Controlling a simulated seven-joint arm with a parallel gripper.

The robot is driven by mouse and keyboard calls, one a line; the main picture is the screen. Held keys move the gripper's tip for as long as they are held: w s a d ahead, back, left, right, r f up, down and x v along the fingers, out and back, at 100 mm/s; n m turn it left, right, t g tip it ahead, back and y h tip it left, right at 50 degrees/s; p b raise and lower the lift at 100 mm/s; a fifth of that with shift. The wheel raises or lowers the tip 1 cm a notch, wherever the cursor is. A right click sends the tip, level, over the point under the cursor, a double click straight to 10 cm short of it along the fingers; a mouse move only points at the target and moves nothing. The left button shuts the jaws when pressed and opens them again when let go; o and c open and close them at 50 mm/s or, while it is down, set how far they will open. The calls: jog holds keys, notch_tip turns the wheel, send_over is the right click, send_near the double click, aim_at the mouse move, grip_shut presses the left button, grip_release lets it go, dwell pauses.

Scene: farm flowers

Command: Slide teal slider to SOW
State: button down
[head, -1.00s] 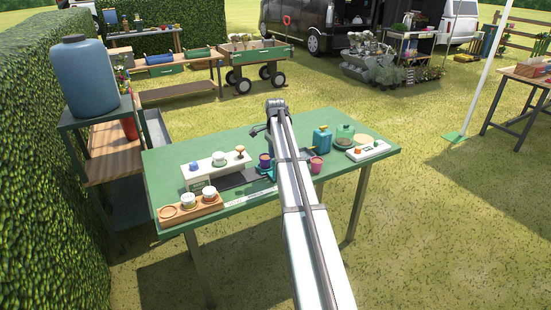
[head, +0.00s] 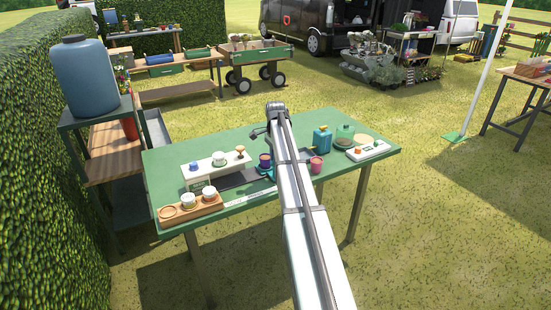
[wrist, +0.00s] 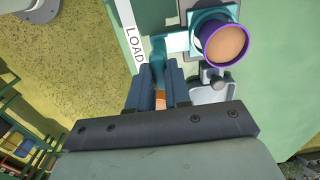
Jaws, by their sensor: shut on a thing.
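The teal slider (wrist: 159,52) has an upright tab and a square carriage that bears a purple-rimmed cup (wrist: 224,43) with tan contents. My gripper (wrist: 159,74) is shut on the slider's tab in the wrist view. A white label strip reading LOAD (wrist: 133,42) lies just left of the tab. In the head view the teal slider (head: 269,174) and its purple cup (head: 265,160) show just left of my arm, which hides the gripper. The label strip (head: 240,196) runs along the table's near edge; I cannot read SOW on it.
The green table (head: 345,188) also holds a wooden rack (head: 172,216) with white cups, a white stand (head: 203,174), a pink pot (head: 317,165), a teal can (head: 322,139) and a white panel (head: 368,151) with knobs. A grey tray (wrist: 213,103) lies near the gripper.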

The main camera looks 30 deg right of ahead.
dwell(0.4)
jog(key=a, duration=2)
jog(key=shift+a, duration=0.35)
jog(key=c, duration=1.4)
grip_release()
jog(key=shift+c, duration=0.2)
jog(key=o, duration=0.4)
jog(key=shift+r, duration=0.1)
notch_tip(320, 180, up, 14)
jog(key=shift+f, duration=0.15)
